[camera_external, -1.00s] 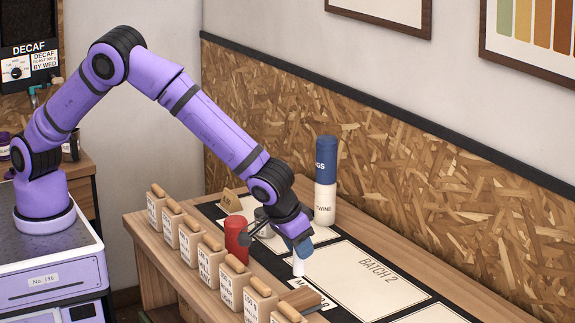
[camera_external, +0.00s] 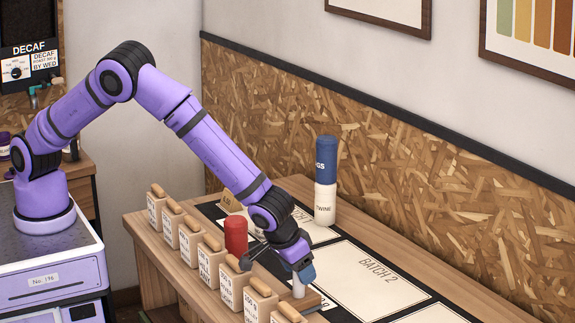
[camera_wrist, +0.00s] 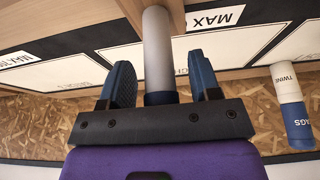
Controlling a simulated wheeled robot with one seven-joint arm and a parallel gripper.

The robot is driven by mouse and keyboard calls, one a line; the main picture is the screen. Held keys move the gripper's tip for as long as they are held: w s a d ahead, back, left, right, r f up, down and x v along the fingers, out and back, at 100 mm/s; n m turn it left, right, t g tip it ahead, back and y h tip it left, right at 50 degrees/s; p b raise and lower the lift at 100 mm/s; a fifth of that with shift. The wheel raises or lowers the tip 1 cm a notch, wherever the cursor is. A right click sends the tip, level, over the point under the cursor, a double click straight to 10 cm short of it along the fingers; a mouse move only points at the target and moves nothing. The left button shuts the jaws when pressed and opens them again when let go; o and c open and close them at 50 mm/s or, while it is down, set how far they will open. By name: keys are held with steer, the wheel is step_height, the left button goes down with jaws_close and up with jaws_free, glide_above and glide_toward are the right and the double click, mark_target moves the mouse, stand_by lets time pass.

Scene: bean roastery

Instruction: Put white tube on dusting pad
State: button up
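The white tube (camera_wrist: 158,50) is a slim pale cylinder with a dark blue end near my palm. In the wrist view it lies between my gripper's (camera_wrist: 162,80) two blue fingers, with a narrow gap visible on each side. Its far end meets a brown wooden piece (camera_wrist: 177,12). In the external view the tube (camera_external: 299,288) is roughly upright below my gripper (camera_external: 300,272), over a small wooden block (camera_external: 312,300) at the counter's front. I cannot tell for sure whether this block is the dusting pad; the tube and gripper partly hide it.
A red cylinder (camera_external: 236,236) stands left of my gripper. A row of labelled wooden-topped blocks (camera_external: 209,262) lines the front edge. A blue-and-white bottle (camera_external: 325,185) stands at the back. The BATCH 2 mat (camera_external: 365,280) to the right is bare.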

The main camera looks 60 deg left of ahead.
steer(key=v, duration=1.2)
steer(key=w+a+r, duration=0.3)
steer(key=a+r, duration=0.3)
steer(key=a, duration=0.2)
steer(key=w+a+r, duration=0.2)
steer(key=a+r, duration=0.4)
steer(key=a, duration=0.2)
steer(key=s+a+r, duration=0.1)
steer(key=a+r, duration=0.2)
steer(key=a, duration=0.4)
steer(key=s+a+r+h, duration=0.1)
steer(key=a+r, duration=0.2)
steer(key=a, duration=0.3)
steer(key=s+a+r, duration=0.1)
steer(key=a+r, duration=0.2)
steer(key=a, duration=0.4)
steer(key=s+a+r, duration=0.2)
steer(key=s+a, duration=0.3)
steer(key=a, duration=0.2)
steer(key=s+a+r, duration=0.3)
steer(key=s+a, duration=0.2)
steer(key=a, duration=0.2)
steer(key=s+a+f, duration=0.1)
steer(key=s+a, duration=0.2)
steer(key=s, duration=0.3)
steer(key=s+a+f+y, duration=0.1)
steer(key=s+a, duration=0.3)
steer(key=s, duration=0.3)
steer(key=shift+f+t, duration=0.25)
steer(key=shift+t, duration=0.15)
